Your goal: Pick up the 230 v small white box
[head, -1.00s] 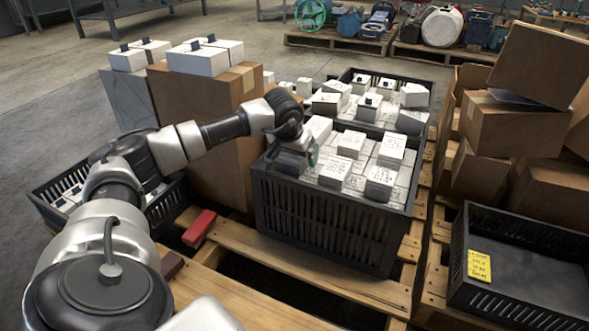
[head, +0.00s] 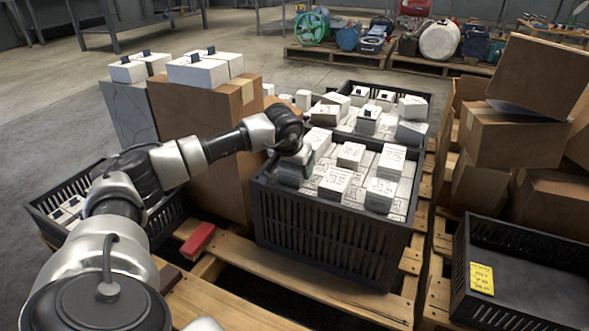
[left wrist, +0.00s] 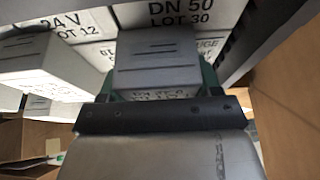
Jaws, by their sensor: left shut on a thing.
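Several small white boxes with dark printing fill the black crate (head: 330,232) in the middle of the head view. Their print is too small to read there, so I cannot tell which one is marked 230 V. My right gripper is not in view.
A second black crate of white boxes stands behind. A tall brown carton (head: 203,150) is close left of the crate, with white boxes (head: 198,72) on top. A red block (head: 198,238) lies on the pallet.

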